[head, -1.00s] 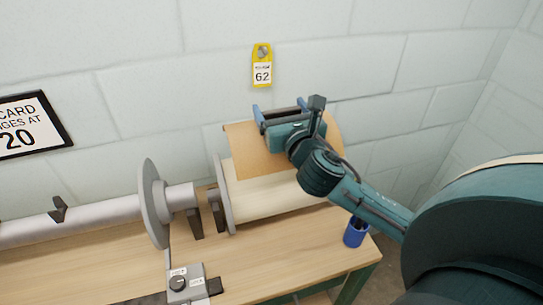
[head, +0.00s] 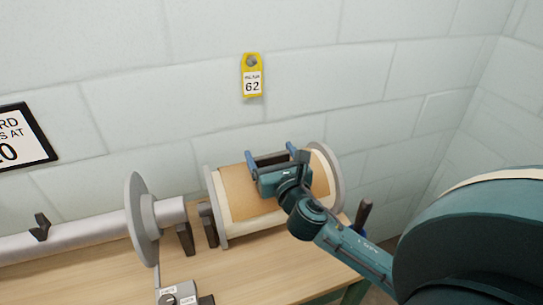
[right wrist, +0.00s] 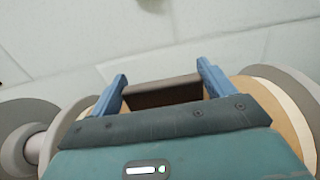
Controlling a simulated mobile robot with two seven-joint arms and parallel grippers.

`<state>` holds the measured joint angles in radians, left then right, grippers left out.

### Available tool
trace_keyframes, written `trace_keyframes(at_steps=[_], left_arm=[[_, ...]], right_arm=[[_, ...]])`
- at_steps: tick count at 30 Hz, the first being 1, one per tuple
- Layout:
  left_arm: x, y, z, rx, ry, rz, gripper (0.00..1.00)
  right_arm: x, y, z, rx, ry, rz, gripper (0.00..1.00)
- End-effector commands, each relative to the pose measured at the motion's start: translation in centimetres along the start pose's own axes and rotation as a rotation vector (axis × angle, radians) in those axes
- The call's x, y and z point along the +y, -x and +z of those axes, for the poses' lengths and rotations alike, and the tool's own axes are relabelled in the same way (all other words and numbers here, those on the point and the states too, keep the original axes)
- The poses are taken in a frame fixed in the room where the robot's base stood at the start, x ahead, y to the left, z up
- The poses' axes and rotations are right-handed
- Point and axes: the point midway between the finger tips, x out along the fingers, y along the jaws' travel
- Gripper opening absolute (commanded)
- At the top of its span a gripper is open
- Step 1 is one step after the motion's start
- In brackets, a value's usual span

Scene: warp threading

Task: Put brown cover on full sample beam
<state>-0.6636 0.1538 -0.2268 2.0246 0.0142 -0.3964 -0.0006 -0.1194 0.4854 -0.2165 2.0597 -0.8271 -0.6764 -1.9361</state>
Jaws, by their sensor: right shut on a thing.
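The brown cover (head: 238,187), a tan curved sheet, lies over the top of the full sample beam (head: 212,200), between its two grey end flanges. Cream winding shows around the sheet's edges. My right gripper (head: 270,157) is above the cover, its blue fingers shut on a dark bar on top of it. In the right wrist view the bar (right wrist: 163,92) spans between the fingers, and tan cover (right wrist: 285,108) shows at the right. Whether the sheet touches the winding all along is hidden by my gripper. My left gripper is not in view.
An empty-looking grey roller with a large flange (head: 139,215) lies left of the beam. A small control box (head: 178,294) sits at the table front. A blue cup with a dark handle (head: 362,215) is at the right, partly behind my arm. A yellow tag (head: 252,76) hangs on the wall.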

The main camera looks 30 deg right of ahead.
Motion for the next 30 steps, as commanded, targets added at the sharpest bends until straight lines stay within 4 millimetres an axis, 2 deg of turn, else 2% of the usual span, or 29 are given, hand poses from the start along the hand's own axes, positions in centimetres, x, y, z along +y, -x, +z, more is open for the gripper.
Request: trace_keyframes(at_steps=[6,7,13,23,26,30], left_arm=[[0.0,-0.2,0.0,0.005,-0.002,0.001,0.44],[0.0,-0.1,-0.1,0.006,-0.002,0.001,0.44],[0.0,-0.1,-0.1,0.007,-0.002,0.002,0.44],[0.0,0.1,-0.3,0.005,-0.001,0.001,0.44],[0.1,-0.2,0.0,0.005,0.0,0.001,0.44],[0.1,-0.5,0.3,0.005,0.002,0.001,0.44]], right_arm=[[0.0,0.0,-0.4,-0.001,0.001,0.0,0.51],[0.0,0.0,-0.4,0.0,0.001,0.0,0.83],[0.0,0.0,-0.4,0.0,0.001,0.0,0.99],[0.0,0.1,0.2,0.0,0.0,0.0,1.0],[0.0,1.6,-0.2,0.002,0.001,0.001,1.0],[0.0,4.6,-0.3,0.003,0.001,0.002,1.0]])
